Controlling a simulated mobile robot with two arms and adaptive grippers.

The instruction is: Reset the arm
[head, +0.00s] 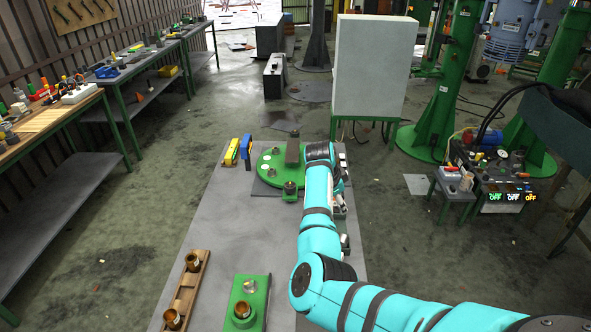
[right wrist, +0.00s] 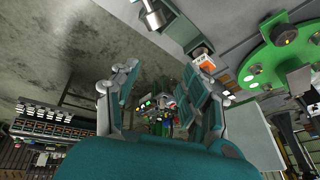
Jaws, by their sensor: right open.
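My right arm (head: 318,235) is teal and reaches forward over the grey table (head: 232,205) from the lower right in the head view. Its wrist end is beside the green round plate (head: 267,177), which carries several metal parts. My right gripper (right wrist: 163,88) shows in the right wrist view with its two fingers spread wide and nothing between them. The green plate (right wrist: 262,68) also shows there, at the upper right and apart from the fingers. In the head view the right fingers are mostly hidden by the wrist. My left gripper is out of view.
A wooden rack (head: 186,290) with brass cups and a green fixture (head: 247,302) with another cup lie at the table's near end. Yellow (head: 231,153) and blue (head: 246,151) pieces stand at its far left. A white cabinet (head: 372,68) stands beyond. The table's middle left is clear.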

